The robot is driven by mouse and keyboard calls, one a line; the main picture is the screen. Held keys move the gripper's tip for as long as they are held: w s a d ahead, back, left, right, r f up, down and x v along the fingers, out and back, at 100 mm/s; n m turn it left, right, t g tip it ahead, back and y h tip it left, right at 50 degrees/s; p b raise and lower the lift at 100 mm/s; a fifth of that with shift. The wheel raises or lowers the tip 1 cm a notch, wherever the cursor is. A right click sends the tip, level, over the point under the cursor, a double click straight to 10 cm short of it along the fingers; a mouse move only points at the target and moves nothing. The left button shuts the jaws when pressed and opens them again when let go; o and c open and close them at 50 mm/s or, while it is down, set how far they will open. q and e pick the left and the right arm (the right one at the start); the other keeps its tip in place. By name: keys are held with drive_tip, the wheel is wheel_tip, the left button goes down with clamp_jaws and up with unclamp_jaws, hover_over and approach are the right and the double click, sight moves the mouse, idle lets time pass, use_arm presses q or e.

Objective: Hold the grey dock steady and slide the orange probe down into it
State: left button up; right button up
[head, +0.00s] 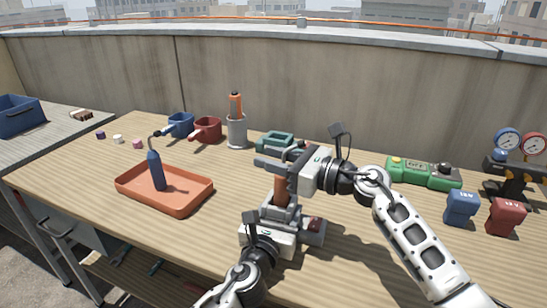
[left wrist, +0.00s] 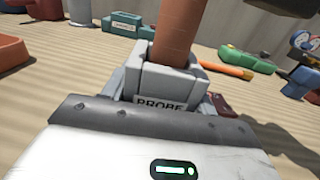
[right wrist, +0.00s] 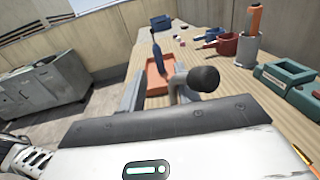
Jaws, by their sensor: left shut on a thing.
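The grey dock (head: 284,214), lettered PROBE, stands on the wooden table; it also shows in the left wrist view (left wrist: 162,83). My left gripper (head: 276,222) is shut on the dock from the near side. The orange probe (head: 281,190) stands upright with its lower end inside the dock's socket; it also shows in the left wrist view (left wrist: 176,30). How deep it sits is hidden. My right gripper (head: 272,160) is at the probe's top, fingers apart and level. In the right wrist view a grey bent stem with a black end (right wrist: 203,79) rises by the fingers.
An orange tray (head: 190,200) with a blue tool (head: 156,172) lies left. Mugs (head: 207,130), a grey cylinder (head: 237,132) and a teal holder (head: 275,141) stand behind. A green device (head: 424,172), blue and red blocks (head: 506,216) and gauges (head: 508,140) are right.

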use_arm(q)
drive_tip(key=shift+f, duration=0.1)
use_arm(e)
drive_tip(key=v, duration=1.2)
use_arm(q)
drive_tip(key=o, duration=1.6)
use_arm(e)
drive_tip(key=shift+r, duration=0.1)
use_arm(q)
drive_tip(key=p+v, duration=0.2)
drive_tip(key=v, duration=0.5)
drive_tip(key=shift+s+a, duration=0.1)
drive_tip(key=shift+s, duration=0.2)
drive_tip(key=shift+s+a, duration=0.2)
drive_tip(key=shift+s, duration=0.5)
use_arm(e)
drive_tip(key=shift+r, duration=1)
